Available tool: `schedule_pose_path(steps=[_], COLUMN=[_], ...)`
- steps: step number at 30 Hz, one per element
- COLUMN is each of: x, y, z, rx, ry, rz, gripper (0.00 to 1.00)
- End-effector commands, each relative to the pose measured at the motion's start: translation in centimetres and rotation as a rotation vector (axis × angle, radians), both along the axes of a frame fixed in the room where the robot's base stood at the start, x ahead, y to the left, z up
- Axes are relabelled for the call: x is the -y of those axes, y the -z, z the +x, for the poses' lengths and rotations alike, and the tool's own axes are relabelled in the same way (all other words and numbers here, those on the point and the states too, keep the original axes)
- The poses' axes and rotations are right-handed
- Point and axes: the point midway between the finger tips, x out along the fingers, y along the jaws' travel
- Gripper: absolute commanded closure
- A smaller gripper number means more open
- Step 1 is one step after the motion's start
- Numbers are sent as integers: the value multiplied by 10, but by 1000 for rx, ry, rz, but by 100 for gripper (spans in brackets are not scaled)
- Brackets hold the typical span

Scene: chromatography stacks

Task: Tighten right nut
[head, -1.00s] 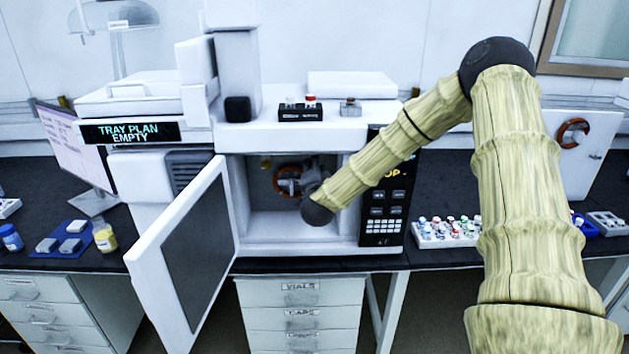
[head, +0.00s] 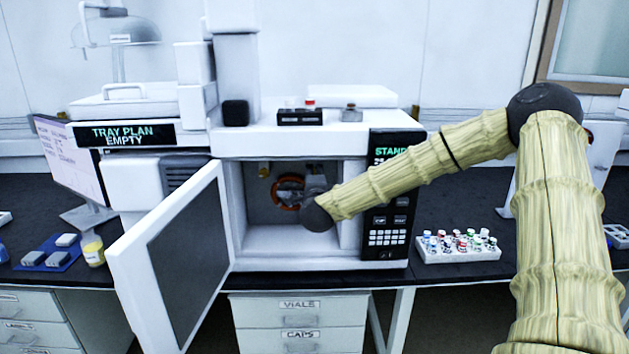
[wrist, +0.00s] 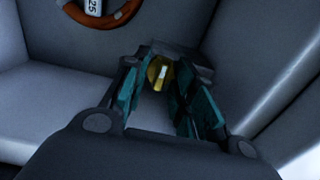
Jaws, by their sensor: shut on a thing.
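A brass nut (wrist: 158,73) sits between the teal finger pads of my gripper (wrist: 156,82) in the wrist view, and my gripper is shut on it. In the head view my gripper (head: 315,188) is inside the open oven chamber (head: 290,240), right of the coil, and the held nut is hidden there. Another small brass fitting (head: 264,170) shows at the upper left of the chamber's back wall. The orange-brown coil (head: 289,192) is at the back, partly covered by my gripper. Its rim (wrist: 118,18) and a white "25" tag show in the wrist view.
The oven door (head: 180,262) stands open to the left. A control panel (head: 388,215) flanks the chamber on the right. A vial rack (head: 458,256) stands on the bench to the right, below my forearm. Chamber walls are close around my gripper.

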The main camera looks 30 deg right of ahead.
Motion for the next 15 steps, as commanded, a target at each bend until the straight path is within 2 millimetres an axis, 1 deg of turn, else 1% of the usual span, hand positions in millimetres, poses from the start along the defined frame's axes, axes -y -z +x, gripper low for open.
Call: schedule_pose_path(steps=[1, 10, 11, 15], x=[1, 1, 1, 0], y=[3, 3, 3, 3], z=[-1, -1, -1, -1], rx=[-3, -3, -3, -3], ry=[2, 2, 2, 1], rz=[4, 4, 4, 3], gripper=[97, 97, 69, 69])
